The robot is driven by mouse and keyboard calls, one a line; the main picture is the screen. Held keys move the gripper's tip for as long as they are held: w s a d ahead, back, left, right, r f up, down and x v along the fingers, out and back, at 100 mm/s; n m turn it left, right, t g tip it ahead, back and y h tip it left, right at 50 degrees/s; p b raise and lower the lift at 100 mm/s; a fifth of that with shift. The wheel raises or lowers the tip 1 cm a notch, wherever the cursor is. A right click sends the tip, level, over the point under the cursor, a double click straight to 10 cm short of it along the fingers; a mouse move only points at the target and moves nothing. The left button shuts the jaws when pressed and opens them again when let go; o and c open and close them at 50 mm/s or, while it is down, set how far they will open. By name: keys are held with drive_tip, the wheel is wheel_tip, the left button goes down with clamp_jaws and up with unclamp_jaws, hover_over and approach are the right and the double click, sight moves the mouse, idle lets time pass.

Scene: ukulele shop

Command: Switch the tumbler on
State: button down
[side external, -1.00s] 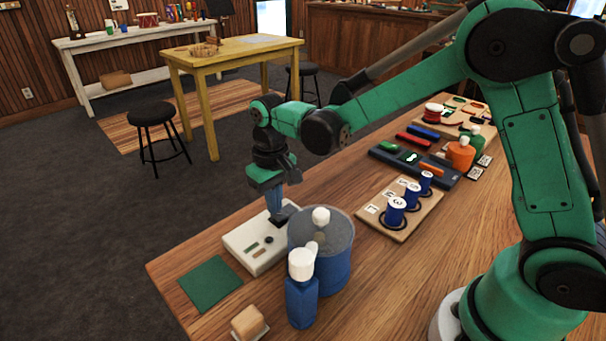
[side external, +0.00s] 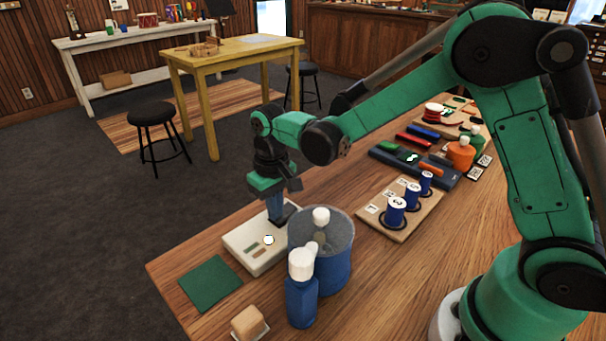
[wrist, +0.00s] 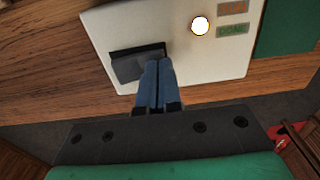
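The tumbler, a dark grey rocker (wrist: 128,66), sits on a white panel box (wrist: 98,28). In the side view, it (side external: 290,210) is partly hidden behind my fingers. A round lamp (wrist: 200,25) on the box glows white; the side view shows it lit too (side external: 268,240). My gripper (wrist: 157,66) has its blue fingers together with nothing seen between them. In the side view, my gripper (side external: 275,217) points down at the rocker, its tips at or very close to it. I cannot tell whether they touch.
A blue-grey canister (side external: 335,265) and a blue bottle with white cap (side external: 301,300) stand close by the box. A green mat (side external: 210,284) lies to its left. A board with blue spools (side external: 396,212) is on the right.

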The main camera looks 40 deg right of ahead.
drive_tip(key=shift+r, duration=3.55)
drive_tip(key=shift+s+r, duration=0.15)
drive_tip(key=s+d+r+t, duration=0.1)
drive_tip(key=s+d+t, duration=0.1)
drive_tip(key=s, duration=0.3)
drive_tip(key=s+d+r+t, duration=0.1)
drive_tip(key=s+d+t, duration=0.1)
drive_tip(key=s+t, duration=0.3)
drive_tip(key=shift+s+d+r, duration=0.2)
drive_tip(key=shift+d+r, duration=0.1)
drive_tip(key=shift+r, duration=0.1)
